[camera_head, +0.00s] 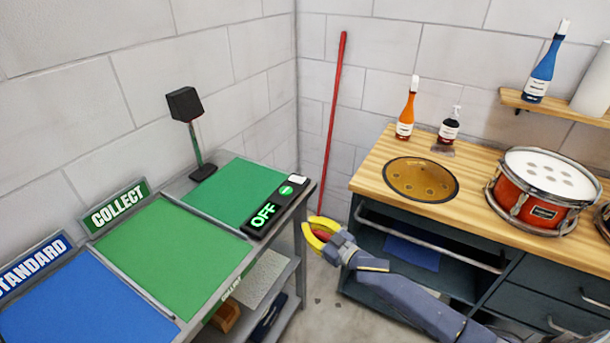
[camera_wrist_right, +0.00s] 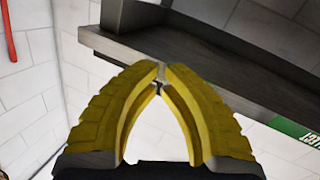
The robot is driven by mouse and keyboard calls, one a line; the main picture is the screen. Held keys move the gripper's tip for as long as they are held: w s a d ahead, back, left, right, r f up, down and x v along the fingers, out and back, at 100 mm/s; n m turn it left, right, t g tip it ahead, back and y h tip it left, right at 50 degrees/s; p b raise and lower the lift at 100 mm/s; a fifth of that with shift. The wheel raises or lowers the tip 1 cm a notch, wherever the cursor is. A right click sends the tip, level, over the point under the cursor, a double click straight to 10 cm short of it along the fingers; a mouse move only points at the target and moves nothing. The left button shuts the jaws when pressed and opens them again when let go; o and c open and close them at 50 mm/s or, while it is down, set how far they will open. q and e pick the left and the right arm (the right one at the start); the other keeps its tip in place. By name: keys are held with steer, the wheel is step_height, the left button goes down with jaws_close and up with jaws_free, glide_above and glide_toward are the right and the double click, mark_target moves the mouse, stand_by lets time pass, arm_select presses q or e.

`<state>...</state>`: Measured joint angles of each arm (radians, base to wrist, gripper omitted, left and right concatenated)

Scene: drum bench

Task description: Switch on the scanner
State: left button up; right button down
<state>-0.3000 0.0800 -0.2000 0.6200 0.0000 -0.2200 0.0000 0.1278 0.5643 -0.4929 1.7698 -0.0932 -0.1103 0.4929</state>
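The scanner (camera_head: 185,105) is a black head on a thin stand at the back of the left bench. A black control panel (camera_head: 260,218) lies along that bench's right edge. It shows OFF in green letters, with a small green marking (camera_head: 286,190) and a white button (camera_head: 298,180) at its far end. My right gripper (camera_head: 308,229) is just right of the panel, beside the bench edge and apart from the button. Its yellow fingers also show in the right wrist view (camera_wrist_right: 161,75), tips together and empty, before a dark bench edge. My left gripper is out of view.
Green mats (camera_head: 165,255) and a blue mat (camera_head: 75,305) cover the left bench, with COLLECT (camera_head: 118,207) and STANDARD (camera_head: 35,262) signs. A red pole (camera_head: 335,120) leans in the corner. A wooden workbench (camera_head: 465,185) at right holds a drum (camera_head: 540,190) and bottles (camera_head: 406,110).

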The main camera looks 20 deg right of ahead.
steer(key=w+d+r+y, duration=0.6)
steer(key=w+d+r, duration=0.1)
steer(key=d+r, duration=0.2)
steer(key=shift+w+r+n+g, duration=0.2)
steer(key=shift+r+n+g, duration=0.15)
steer(key=shift+r, duration=0.55)
step_height(320, 180, up, 2)
glide_above(305, 183)
steer(key=shift+a+f, duration=0.15)
steer(key=shift+f, duration=1.8)
steer(key=shift+d, duration=0.2)
